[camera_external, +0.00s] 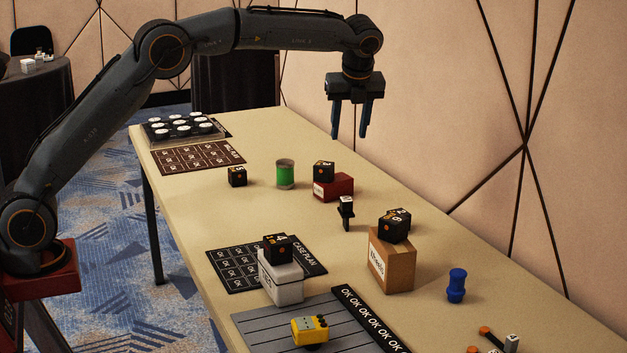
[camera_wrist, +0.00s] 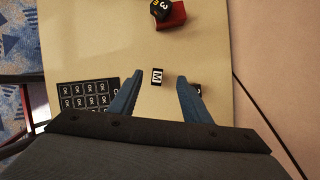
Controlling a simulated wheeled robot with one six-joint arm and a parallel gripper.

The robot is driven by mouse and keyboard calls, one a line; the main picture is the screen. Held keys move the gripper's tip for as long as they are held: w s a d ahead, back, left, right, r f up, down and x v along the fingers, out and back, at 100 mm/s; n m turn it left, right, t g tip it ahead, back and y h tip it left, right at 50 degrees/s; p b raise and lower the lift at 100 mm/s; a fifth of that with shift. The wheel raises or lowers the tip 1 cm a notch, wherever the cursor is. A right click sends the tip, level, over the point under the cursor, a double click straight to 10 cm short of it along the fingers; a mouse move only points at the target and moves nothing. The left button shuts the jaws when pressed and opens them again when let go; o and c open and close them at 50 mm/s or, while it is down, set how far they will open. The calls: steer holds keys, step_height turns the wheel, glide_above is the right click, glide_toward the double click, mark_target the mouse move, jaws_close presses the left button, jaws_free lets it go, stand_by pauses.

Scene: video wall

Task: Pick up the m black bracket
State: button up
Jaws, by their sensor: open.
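The black bracket (camera_external: 346,210) stands on the table in the middle, a small dark piece with a white label on top. In the wrist view the bracket (camera_wrist: 157,77) shows its label with an M, lying between the two blue fingertips in the picture. My gripper (camera_external: 350,136) is open and empty, pointing down, high above the table over the bracket's area. Its fingers (camera_wrist: 161,78) are spread apart in the wrist view. Nothing hides the bracket's top.
A red box (camera_external: 334,188) with a black cube (camera_external: 324,171) stands behind the bracket. A green spool (camera_external: 285,174) is to its left. A cardboard box (camera_external: 391,262) with black cubes stands in front right. A white box (camera_external: 281,278) is front left. Bare table surrounds the bracket.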

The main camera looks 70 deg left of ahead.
mark_target(346, 200)
steer(key=f, duration=1.8)
steer(key=shift+a+f, duration=0.15)
steer(key=shift+a, duration=0.15)
steer(key=shift+x, duration=3.1)
steer(key=shift+w+a, duration=0.15)
jaws_close()
